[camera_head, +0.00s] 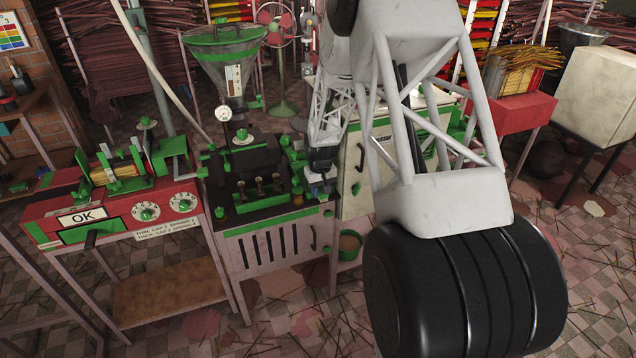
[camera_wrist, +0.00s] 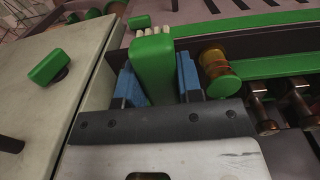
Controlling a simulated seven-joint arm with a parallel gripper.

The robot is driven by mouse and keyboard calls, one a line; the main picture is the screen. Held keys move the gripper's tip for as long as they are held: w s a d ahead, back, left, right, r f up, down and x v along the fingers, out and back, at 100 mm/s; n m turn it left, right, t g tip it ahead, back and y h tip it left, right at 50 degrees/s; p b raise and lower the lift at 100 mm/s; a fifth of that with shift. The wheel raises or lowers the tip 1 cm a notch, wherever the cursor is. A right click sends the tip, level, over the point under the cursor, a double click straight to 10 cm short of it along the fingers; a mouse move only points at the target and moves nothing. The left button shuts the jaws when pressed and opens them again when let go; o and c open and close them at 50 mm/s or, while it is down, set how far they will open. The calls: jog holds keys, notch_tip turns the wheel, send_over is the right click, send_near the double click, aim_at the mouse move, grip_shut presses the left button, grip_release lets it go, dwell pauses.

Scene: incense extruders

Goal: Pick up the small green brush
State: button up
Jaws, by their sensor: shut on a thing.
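The small green brush (camera_wrist: 153,68) is a green block with pale bristles at its far end in the wrist view. My gripper (camera_wrist: 156,85) has its two blue fingertips on either side of the brush and is shut on it. In the head view my gripper (camera_head: 319,188) is over the right side of the green-and-black extruder bench.
An amber jar with a green cap (camera_wrist: 218,78) stands close right of the brush. A cream cabinet (camera_wrist: 45,105) with a green knob is at left. Metal fittings (camera_wrist: 265,115) lie further right. In the head view a red machine marked OK (camera_head: 82,216) stands left of the bench.

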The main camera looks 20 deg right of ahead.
aim_at(321, 197)
jog(key=shift+s+a+r, duration=0.1)
jog(key=shift+s+a, duration=0.1)
jog(key=shift+s, duration=0.7)
jog(key=shift+s+a+r, duration=0.1)
jog(key=shift+s+a, duration=0.05)
jog(key=shift+s, duration=0.8)
jog(key=shift+s+a+r, duration=0.1)
jog(key=shift+s+a, duration=0.1)
jog(key=shift+s, duration=0.7)
jog(key=o, duration=0.3)
jog(key=shift+c, duration=1)
jog(key=shift+w+a+r+n, duration=0.25)
jog(key=shift+w+a+n, duration=0.1)
jog(key=shift+a+n, duration=0.05)
jog(key=w+a+r+n, duration=0.4)
jog(key=a+n, duration=0.1)
jog(key=a, duration=0.2)
jog(key=w+a+r+n, duration=0.4)
jog(key=a+n, duration=0.2)
jog(key=a, duration=0.2)
jog(key=w+a+r+n, duration=0.4)
jog(key=w+a+n, duration=0.1)
jog(key=a+n, duration=0.1)
jog(key=shift+a+r, duration=0.15)
jog(key=shift+a, duration=0.75)
